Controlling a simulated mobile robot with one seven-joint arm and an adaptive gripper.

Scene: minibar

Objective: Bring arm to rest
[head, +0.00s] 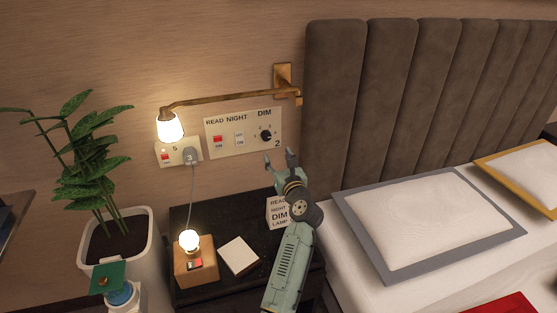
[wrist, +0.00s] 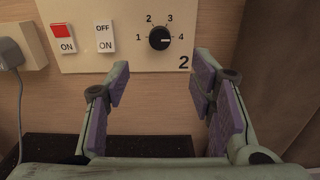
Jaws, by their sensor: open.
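My gripper (head: 280,158) is open and empty in the head view, raised above the black nightstand and in front of the wall panel. My green arm reaches up to it from the bottom of the picture. In the wrist view the two purple-padded fingers (wrist: 158,95) stand wide apart with nothing between them. The wall panel (wrist: 212,50) is just beyond and above the fingertips, with a red switch (wrist: 62,36), a white switch (wrist: 105,37) and a black dial (wrist: 159,38). The dial's mark points toward 4.
The nightstand (head: 214,222) bears a lit lamp block (head: 195,268), a white pad (head: 239,255) and a printed card (head: 277,212), partly behind my arm. A lit wall lamp (head: 171,126) hangs left. A potted plant (head: 143,245) stands left; a bed (head: 335,235) with padded headboard (head: 410,95) is right.

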